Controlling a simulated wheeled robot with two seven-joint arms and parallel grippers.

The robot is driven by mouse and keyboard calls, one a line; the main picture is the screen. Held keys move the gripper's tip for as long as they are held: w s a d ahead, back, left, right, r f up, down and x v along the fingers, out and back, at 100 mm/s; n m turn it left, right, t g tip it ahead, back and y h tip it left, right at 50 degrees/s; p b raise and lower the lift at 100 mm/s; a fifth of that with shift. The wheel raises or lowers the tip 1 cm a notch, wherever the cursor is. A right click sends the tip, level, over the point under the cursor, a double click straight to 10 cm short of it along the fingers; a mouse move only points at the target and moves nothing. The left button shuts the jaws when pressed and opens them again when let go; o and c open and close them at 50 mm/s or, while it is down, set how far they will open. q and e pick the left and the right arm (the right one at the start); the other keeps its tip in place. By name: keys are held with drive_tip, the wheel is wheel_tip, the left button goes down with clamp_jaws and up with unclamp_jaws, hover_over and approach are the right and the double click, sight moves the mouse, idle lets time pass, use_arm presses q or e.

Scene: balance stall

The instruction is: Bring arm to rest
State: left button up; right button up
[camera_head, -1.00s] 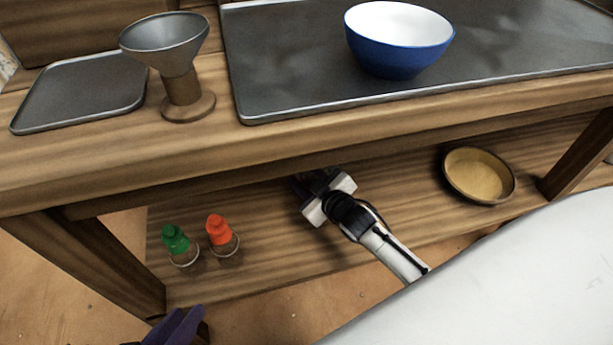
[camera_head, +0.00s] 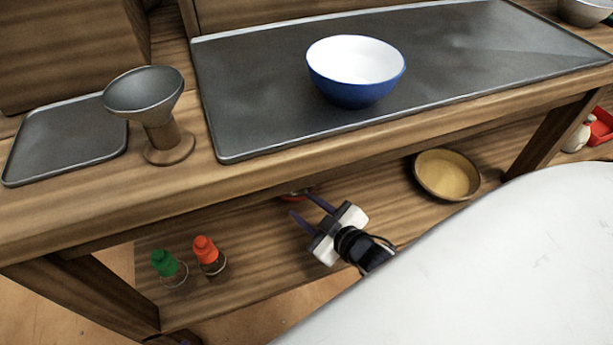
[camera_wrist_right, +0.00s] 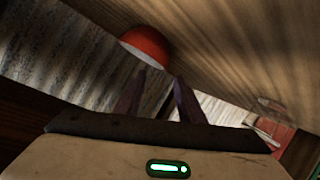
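My right gripper (camera_head: 299,204) is over the lower shelf (camera_head: 262,245), below the front edge of the counter. Its two purple fingers are apart with nothing between them. The right wrist view also shows the open fingers (camera_wrist_right: 160,80). A red-orange rounded thing (camera_wrist_right: 147,46) lies beyond the fingertips, apart from them. A small part of a reddish thing (camera_head: 296,194) shows just past the fingers in the head view, mostly hidden by the counter edge.
The counter holds a blue bowl (camera_head: 355,92) on a dark tray (camera_head: 240,110), a metal funnel on a wooden stand (camera_head: 165,140) and a small tray (camera_head: 65,140). Green (camera_head: 167,264) and red (camera_head: 208,254) bottles and a shallow wooden bowl (camera_head: 446,175) stand on the shelf.

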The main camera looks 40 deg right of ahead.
idle(0.4)
